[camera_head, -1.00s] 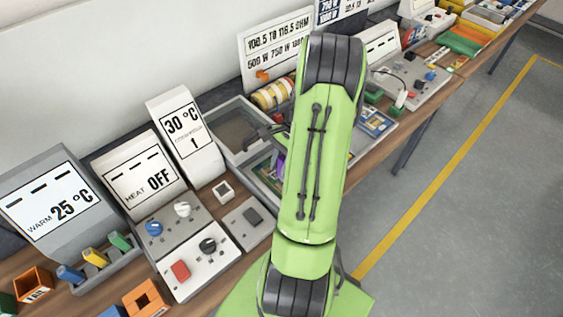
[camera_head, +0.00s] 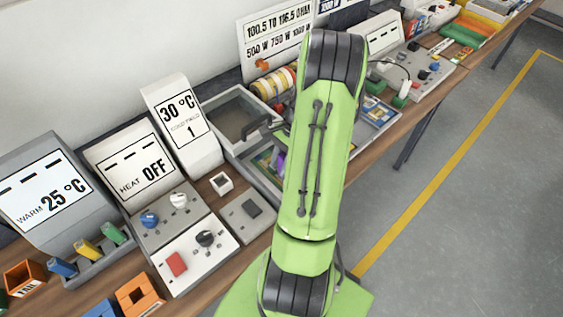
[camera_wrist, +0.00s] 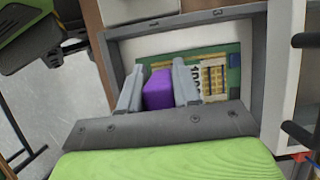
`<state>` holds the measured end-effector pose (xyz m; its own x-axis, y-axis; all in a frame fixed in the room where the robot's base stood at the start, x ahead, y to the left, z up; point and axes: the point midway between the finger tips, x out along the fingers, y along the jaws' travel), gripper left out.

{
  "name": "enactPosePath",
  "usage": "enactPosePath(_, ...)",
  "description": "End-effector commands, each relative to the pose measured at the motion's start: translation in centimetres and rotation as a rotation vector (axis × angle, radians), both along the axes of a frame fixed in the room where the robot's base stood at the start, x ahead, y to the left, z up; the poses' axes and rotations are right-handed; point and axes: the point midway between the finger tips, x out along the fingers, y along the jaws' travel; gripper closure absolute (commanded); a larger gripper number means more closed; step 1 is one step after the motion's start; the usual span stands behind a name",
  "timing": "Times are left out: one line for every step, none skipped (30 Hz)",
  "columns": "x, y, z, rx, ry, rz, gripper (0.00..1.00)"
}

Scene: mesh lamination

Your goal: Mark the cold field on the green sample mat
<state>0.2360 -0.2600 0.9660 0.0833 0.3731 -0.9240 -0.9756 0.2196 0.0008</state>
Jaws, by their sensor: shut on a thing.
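My gripper (camera_wrist: 158,80) is shut on a purple block-like marker (camera_wrist: 159,93), which sits between its two grey fingers in the wrist view. Behind them lies the green sample mat (camera_wrist: 233,76), with a pale middle and a yellow-and-brown grid, inside a grey frame (camera_wrist: 258,60). I cannot tell whether the marker touches the mat. In the head view a bit of purple shows beside my green arm, over the mat (camera_head: 262,160); the arm hides most of the gripper and the mat. The cold field display (camera_head: 182,118) reads 30 °C and 1.
The heat display (camera_head: 145,172) reads OFF and the warm display (camera_head: 45,195) reads 25 °C. A knob panel (camera_head: 205,258) with a red button stands in front. Blue, yellow and green pieces (camera_head: 87,250) sit in a grey rack. Floor to the right is clear.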

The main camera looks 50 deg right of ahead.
Motion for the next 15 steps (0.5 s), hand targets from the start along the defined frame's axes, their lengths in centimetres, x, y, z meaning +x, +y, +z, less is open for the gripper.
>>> enactPosePath(0.0, 0.0, -0.08, 0.0, 0.0, 0.0, 0.9)
enactPosePath(0.0, 0.0, -0.12, 0.0, 0.0, 0.0, 0.9)
enactPosePath(0.0, 0.01, -0.17, 0.0, 0.0, 0.0, 0.9)
enactPosePath(0.0, 0.0, -0.22, 0.0, 0.0, 0.0, 0.9)
enactPosePath(0.0, 0.0, -0.25, 0.0, 0.0, 0.0, 0.9)
enactPosePath(0.0, 0.01, -0.3, 0.0, 0.0, 0.0, 0.9)
enactPosePath(0.0, 0.0, -0.34, 0.0, 0.0, 0.0, 0.9)
enactPosePath(0.0, 0.0, -0.38, 0.0, 0.0, 0.0, 0.9)
enactPosePath(0.0, 0.0, -0.42, 0.0, 0.0, 0.0, 0.9)
enactPosePath(0.0, 0.01, -0.46, 0.0, 0.0, 0.0, 0.9)
enactPosePath(0.0, 0.0, -0.5, 0.0, 0.0, 0.0, 0.9)
enactPosePath(0.0, 0.01, -0.54, 0.0, 0.0, 0.0, 0.9)
enactPosePath(0.0, 0.0, -0.58, 0.0, 0.0, 0.0, 0.9)
enactPosePath(0.0, 0.01, -0.61, 0.0, 0.0, 0.0, 0.9)
enactPosePath(0.0, 0.01, -0.67, 0.0, 0.0, 0.0, 0.9)
